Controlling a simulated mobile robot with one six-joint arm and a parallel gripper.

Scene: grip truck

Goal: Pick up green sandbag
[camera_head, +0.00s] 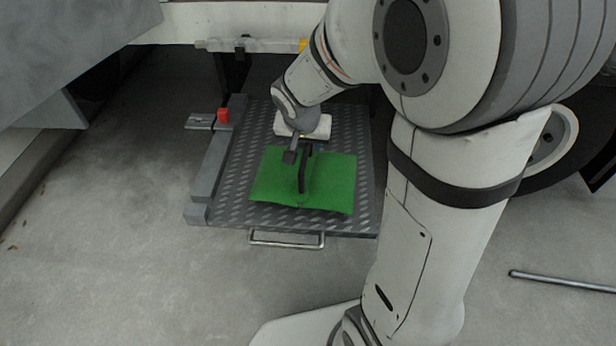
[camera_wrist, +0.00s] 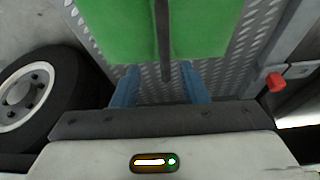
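The green sandbag (camera_head: 330,182) lies flat on a grey diamond-plate platform (camera_head: 235,190). A dark strap handle (camera_head: 302,170) runs across the middle of the bag. My gripper (camera_head: 299,155) is at the bag's far edge, near the far end of the strap. In the wrist view, the sandbag (camera_wrist: 200,30) fills the upper middle and the strap (camera_wrist: 163,45) runs down toward the gap between the fingers. The two blue fingers of my gripper (camera_wrist: 161,78) are apart, with the strap's end between them. I see no finger touching the strap.
A metal handle (camera_head: 286,240) projects from the platform's near edge. A wheel (camera_wrist: 35,95) stands beside the platform. A metal rod (camera_head: 560,282) lies on the floor at right. Floor at left is clear.

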